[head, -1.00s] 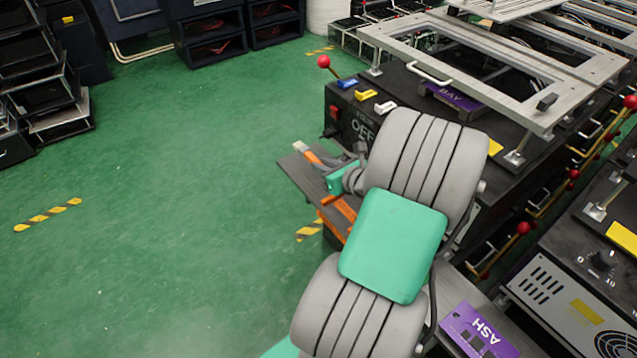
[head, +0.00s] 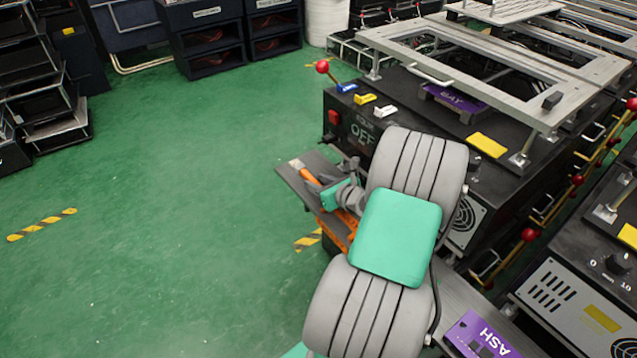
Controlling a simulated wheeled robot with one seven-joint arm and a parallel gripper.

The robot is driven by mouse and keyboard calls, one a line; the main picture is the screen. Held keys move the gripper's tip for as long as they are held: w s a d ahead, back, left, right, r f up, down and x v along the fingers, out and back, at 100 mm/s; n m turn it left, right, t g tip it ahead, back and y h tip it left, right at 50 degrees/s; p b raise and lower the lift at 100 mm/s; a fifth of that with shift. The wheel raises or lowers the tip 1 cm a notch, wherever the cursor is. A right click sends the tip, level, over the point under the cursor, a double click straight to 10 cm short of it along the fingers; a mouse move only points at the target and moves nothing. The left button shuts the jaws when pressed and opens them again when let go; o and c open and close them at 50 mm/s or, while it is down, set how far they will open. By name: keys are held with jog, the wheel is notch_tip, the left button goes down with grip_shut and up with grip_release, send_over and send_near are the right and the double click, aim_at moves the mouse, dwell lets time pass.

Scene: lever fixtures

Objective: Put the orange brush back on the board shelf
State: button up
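The orange brush (head: 308,175), with a pale tip, is at the left end of the dark grey shelf board (head: 288,174). Its tip is over or on the board; I cannot tell whether it rests there. My gripper (head: 334,177) is at the brush's right end, low over the board. The fingers are small and dark and partly hidden by my wrist, so I cannot tell whether they grip the brush. My arm hides the board's right part.
An orange part (head: 335,231) shows along the board's near side. Behind stands a black machine marked OFF and BAY (head: 455,96), with a red-knobbed lever (head: 323,67) and metal frame (head: 400,45). An ASH plate (head: 480,337) lies lower right. Green floor (head: 180,200) at left is clear.

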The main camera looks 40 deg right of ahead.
jog(key=shift+o, duration=0.5)
jog(key=shift+r, duration=0.15)
jog(key=p+v, duration=0.4)
jog(key=v, duration=0.8)
jog(key=w+a+n+g+y, duration=0.4)
jog(key=a+n+g, duration=0.2)
jog(key=a+n, duration=0.95)
jog(key=s+a+r+n+g+h, duration=0.1)
jog(key=s+a+r+n+g, duration=0.1)
jog(key=a+n, duration=0.4)
jog(key=s+a+r+n+g+h, duration=0.2)
jog(key=s+a+r+n, duration=0.3)
jog(key=n, duration=1)
jog(key=shift+s+a+g, duration=0.4)
jog(key=shift+s+a, duration=0.2)
jog(key=shift+a, duration=0.55)
